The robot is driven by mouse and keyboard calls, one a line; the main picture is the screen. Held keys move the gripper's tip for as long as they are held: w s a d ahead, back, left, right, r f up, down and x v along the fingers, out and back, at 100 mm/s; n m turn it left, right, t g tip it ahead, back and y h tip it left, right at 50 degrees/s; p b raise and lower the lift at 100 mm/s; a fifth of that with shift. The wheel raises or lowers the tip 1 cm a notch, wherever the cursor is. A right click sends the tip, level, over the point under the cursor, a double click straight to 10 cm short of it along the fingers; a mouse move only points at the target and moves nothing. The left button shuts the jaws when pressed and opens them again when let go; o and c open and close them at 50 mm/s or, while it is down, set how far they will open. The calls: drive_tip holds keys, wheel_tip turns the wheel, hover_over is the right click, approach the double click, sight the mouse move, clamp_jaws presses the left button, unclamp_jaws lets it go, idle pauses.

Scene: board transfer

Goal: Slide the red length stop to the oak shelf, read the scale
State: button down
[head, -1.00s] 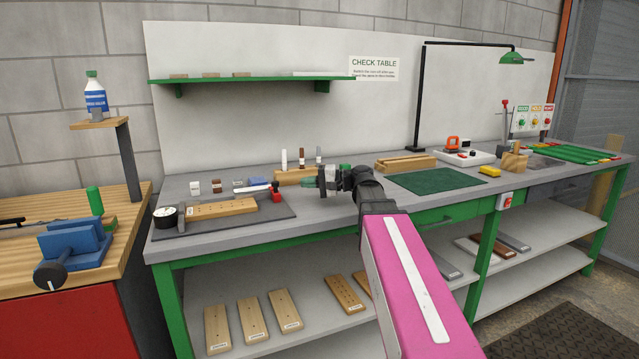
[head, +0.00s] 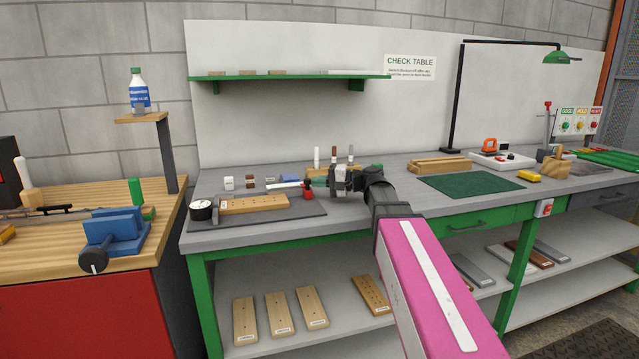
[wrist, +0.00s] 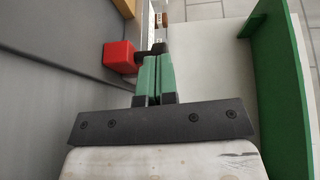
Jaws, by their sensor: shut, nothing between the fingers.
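The red length stop (head: 308,194) stands at the right end of the oak shelf (head: 262,202), which lies on a dark mat. In the wrist view the stop is a red block (wrist: 119,57) with a dark knob on its right side. My gripper (head: 324,183) is just right of the stop, its green fingers together and empty. In the wrist view the fingers (wrist: 156,62) reach close to the knob; whether they touch it I cannot tell. A narrow pale rail (wrist: 147,22) runs beyond the stop. No scale figures are legible.
A round dial gauge (head: 202,209) stands left of the oak shelf. Small blocks and upright markers stand behind. A green mat (head: 470,186) lies bare to the right. Several boards lie on the lower shelf (head: 340,325). A workbench with a blue vise (head: 118,238) is at the left.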

drive_tip(key=a, duration=0.2)
drive_tip(key=s+a, duration=0.1)
drive_tip(key=a, duration=0.2)
drive_tip(key=shift+s+a, duration=0.3)
drive_tip(key=shift+d, duration=0.1)
